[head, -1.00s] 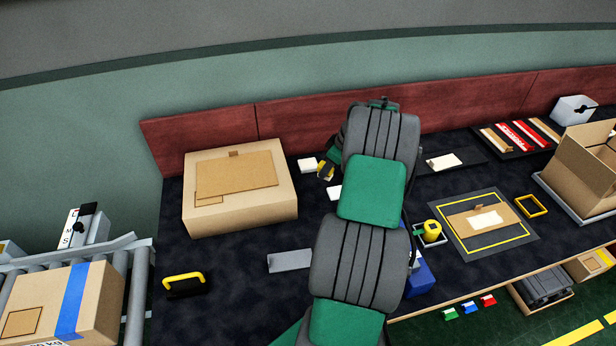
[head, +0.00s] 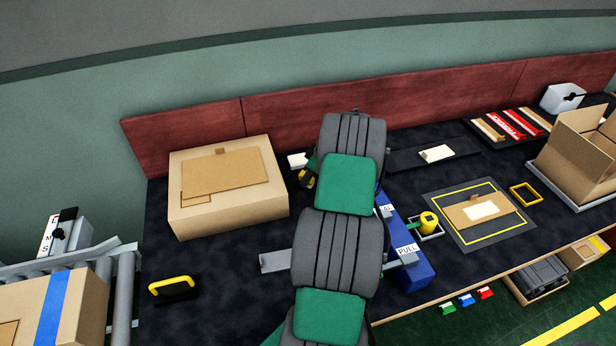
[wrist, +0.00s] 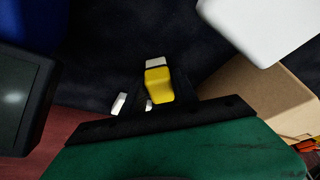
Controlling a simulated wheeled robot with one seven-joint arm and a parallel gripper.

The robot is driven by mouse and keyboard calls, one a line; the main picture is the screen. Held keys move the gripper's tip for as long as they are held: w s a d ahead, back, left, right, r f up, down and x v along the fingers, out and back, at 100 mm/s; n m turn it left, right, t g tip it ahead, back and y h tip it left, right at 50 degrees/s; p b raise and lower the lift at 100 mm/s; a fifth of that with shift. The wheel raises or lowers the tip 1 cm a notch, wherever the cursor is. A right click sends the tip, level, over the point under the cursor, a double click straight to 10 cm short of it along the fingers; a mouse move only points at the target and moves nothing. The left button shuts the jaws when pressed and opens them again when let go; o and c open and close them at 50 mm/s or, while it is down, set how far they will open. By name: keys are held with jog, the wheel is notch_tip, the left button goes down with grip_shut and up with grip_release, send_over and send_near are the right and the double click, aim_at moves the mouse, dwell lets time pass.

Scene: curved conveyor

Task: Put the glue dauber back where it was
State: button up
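My gripper (wrist: 155,95) shows in the wrist view with a small yellow piece, white at its tip, between its dark fingers. I take this piece to be the glue dauber (wrist: 157,84), and the gripper looks shut on it. In the head view my arm hides most of the gripper (head: 308,172); a bit of yellow and black shows there, above the table just right of the big carton. A yellow pot (head: 428,222) stands in a small light-rimmed holder (head: 440,235) right of my arm.
A large closed carton (head: 228,195) stands at the back left. A blue box marked PULL (head: 412,272) is right of my arm, a grey plate (head: 275,261) left of it. A white block (head: 297,160) lies behind the gripper. The front-left table is mostly clear around a yellow-handled tool (head: 171,288).

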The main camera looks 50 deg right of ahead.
jog(key=o, duration=0.3)
jog(key=shift+r+p, duration=0.35)
jog(key=shift+r, duration=0.05)
jog(key=b+v, duration=0.1)
jog(key=v, duration=1.1)
jog(key=w+a+r, duration=0.2)
jog(key=a+r, duration=0.1)
jog(key=a, duration=0.5)
jog(key=w+a+r+m+g, duration=0.1)
jog(key=a+r, duration=0.1)
jog(key=a, duration=0.5)
jog(key=w+a+r, duration=0.2)
jog(key=a+r, duration=0.1)
jog(key=a, duration=0.5)
jog(key=s+a+m, duration=0.1)
jog(key=s+a, duration=0.6)
jog(key=a, duration=0.3)
jog(key=s+a+f+m+h, duration=0.1)
jog(key=s+a, duration=0.6)
jog(key=a, duration=0.2)
jog(key=shift+s+a+f, duration=0.15)
jog(key=shift+a+f, duration=0.05)
jog(key=shift+a, duration=0.2)
